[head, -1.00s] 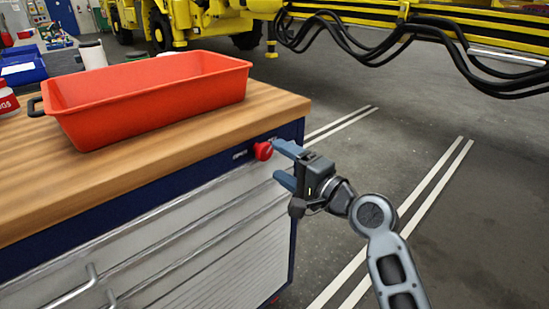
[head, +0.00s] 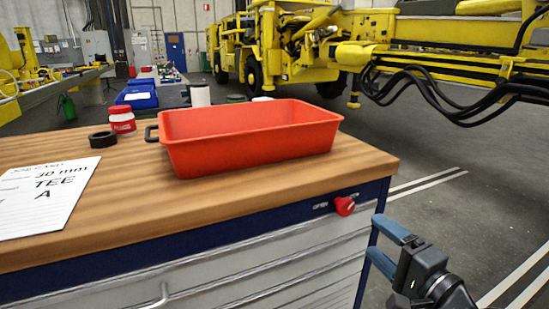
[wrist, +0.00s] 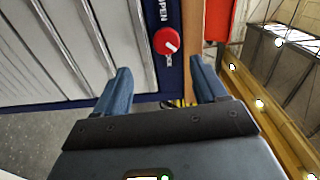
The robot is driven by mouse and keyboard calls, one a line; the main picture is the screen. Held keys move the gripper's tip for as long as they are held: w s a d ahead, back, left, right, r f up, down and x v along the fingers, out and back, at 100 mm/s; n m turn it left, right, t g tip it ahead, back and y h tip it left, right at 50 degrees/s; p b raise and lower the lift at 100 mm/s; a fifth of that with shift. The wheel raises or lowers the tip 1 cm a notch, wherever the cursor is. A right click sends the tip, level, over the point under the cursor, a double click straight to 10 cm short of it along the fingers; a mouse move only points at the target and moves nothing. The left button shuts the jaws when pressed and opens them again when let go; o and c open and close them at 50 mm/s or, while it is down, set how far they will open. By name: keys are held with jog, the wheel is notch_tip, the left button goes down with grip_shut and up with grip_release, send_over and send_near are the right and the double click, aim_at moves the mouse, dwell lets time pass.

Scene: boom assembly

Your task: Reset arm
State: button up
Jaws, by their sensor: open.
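My gripper (head: 387,247) is at the lower right of the head view, beside the right front corner of the workbench (head: 250,226). Its two blue fingers are spread apart with nothing between them. The red knob (head: 344,206) on the bench's front edge lies just left of the fingers, apart from them. In the wrist view the knob (wrist: 166,41) shows beyond the gap between the fingers (wrist: 161,88), by a partly readable label ending in "PEN".
An orange-red tray (head: 250,140) stands on the wooden top. A job card (head: 45,195), a black ring (head: 102,139) and a red-and-white jar (head: 122,120) lie to its left. A yellow machine (head: 300,45) with black hoses stands behind. Floor to the right is clear.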

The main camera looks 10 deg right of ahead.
jog(key=s+f+n+g+h+p, duration=0.1)
jog(key=s+f+n+h, duration=0.3)
jog(key=s, duration=0.6)
jog(key=s+f+n+g+h, duration=0.1)
jog(key=s+f, duration=0.5)
jog(key=s, duration=0.5)
jog(key=s+a+r+n+p, duration=0.1)
jog(key=s+r+n, duration=0.2)
jog(key=s, duration=0.7)
jog(key=s+a+r+n+p, duration=0.1)
jog(key=s+r+n, duration=0.3)
jog(key=s, duration=0.6)
jog(key=shift+a+r+n, duration=0.2)
jog(key=shift+a+n, duration=0.3)
jog(key=shift+n, duration=0.6)
jog(key=shift+c, duration=0.5)
